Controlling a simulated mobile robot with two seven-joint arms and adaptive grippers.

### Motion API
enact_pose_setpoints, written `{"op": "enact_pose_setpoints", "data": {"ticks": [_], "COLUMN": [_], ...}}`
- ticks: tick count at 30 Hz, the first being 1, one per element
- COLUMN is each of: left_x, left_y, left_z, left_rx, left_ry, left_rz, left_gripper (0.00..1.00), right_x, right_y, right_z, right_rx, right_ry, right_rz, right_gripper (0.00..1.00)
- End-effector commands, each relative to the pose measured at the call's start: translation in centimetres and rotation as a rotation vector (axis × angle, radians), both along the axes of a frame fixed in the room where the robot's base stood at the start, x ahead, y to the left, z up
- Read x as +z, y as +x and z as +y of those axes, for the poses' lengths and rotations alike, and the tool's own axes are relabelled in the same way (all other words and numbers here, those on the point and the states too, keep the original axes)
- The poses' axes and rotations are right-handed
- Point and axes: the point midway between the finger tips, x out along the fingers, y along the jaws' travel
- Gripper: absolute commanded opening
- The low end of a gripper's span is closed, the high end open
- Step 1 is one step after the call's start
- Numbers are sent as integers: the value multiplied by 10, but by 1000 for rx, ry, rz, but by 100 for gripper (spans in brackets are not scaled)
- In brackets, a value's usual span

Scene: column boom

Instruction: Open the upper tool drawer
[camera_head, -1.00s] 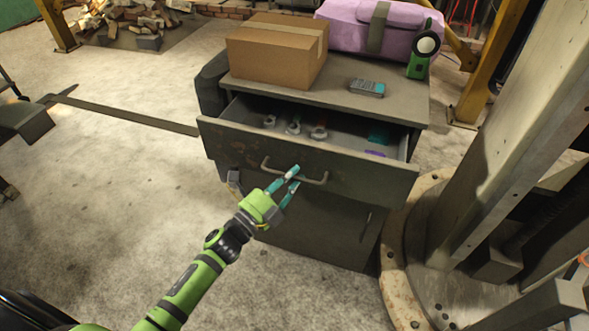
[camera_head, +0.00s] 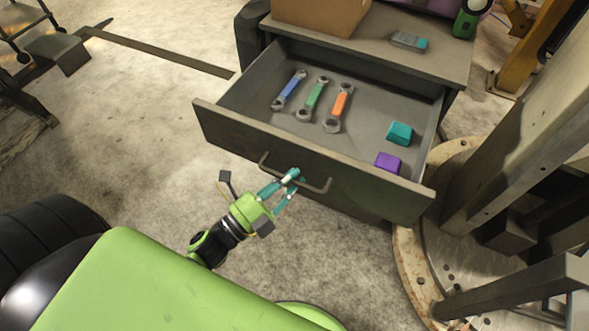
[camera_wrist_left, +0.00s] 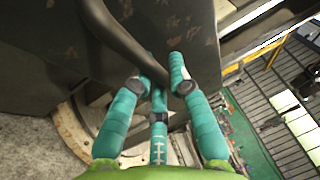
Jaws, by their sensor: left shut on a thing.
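The upper tool drawer (camera_head: 380,189) of a dark grey cabinet stands far open, and its inside shows. Its bar handle (camera_head: 322,187) is on the front panel. My left gripper (camera_head: 291,180), with teal fingers and a green body, is shut on the handle near its middle. In the left wrist view, the dark handle (camera_wrist_left: 118,40) runs between the fingers of the gripper (camera_wrist_left: 165,75), close to the drawer front. My right gripper is not in view.
In the drawer lie a blue wrench (camera_head: 289,89), a green wrench (camera_head: 313,99), an orange wrench (camera_head: 339,107), a teal block (camera_head: 400,133) and a purple block (camera_head: 387,162). A cardboard box (camera_head: 320,14) and a small grey device (camera_head: 408,41) sit on the cabinet top. A column (camera_head: 530,130) stands at right.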

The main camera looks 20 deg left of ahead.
Motion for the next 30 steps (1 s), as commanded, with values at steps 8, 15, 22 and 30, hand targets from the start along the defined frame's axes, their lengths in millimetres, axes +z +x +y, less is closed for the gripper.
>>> {"op": "enact_pose_setpoints", "data": {"ticks": [8, 15, 22, 30], "left_x": [0, 0, 0, -9], "left_y": [0, 0, -2, -37], "left_z": [2, 1, 1, 17], "left_rx": [4, 3, 1, 3], "left_ry": [-2, -2, -1, -2], "left_rz": [0, 0, 0, 6], "left_gripper": [0, 30, 30, 30], "right_x": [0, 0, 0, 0], "right_y": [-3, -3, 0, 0], "right_z": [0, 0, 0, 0], "right_rx": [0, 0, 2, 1], "right_ry": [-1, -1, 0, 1], "right_rz": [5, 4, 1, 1], "right_gripper": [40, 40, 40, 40]}}
